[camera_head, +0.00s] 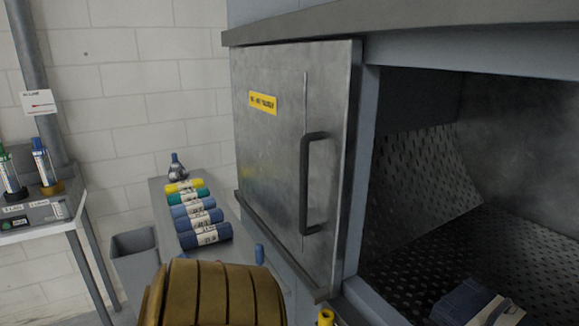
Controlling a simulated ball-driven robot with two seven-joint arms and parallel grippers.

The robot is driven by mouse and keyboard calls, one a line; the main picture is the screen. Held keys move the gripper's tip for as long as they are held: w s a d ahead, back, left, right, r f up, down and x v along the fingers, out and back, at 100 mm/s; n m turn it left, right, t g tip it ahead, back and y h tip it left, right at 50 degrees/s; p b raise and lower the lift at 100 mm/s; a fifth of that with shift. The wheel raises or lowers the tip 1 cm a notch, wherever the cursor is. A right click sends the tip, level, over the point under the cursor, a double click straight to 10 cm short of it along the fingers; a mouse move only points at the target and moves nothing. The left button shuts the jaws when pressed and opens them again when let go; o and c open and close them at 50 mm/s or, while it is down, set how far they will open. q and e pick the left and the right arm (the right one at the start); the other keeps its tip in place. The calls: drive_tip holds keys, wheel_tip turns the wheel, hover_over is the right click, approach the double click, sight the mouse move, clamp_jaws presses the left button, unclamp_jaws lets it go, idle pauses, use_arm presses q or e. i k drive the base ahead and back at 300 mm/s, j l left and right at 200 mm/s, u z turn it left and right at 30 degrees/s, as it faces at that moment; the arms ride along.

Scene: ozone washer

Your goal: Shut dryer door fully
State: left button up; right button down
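The dryer door (273,150) is a grey metal panel with a yellow label (262,103) and a dark upright bar handle (313,185) near its right edge. It stands to the left of the dryer opening (470,170), which is uncovered. Inside, the perforated metal wall and floor show. A dark blue bundle with a pale band (478,304) lies inside at the lower right, cut off by the picture edge. Neither of my grippers can be made out in this view.
A ledge (275,245) runs along the door's lower edge. Left of the dryer is a low grey bench with several coloured rolls (195,210) and a small dark bottle (177,167). A grey bin (136,262) and a side table (40,225) stand further left.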

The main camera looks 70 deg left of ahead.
sight(296, 104)
drive_tip(key=u, duration=0.45)
drive_tip(key=i+u, duration=0.15)
drive_tip(key=u, duration=0.35)
drive_tip(key=l+u, duration=0.1)
drive_tip(key=u, duration=0.35)
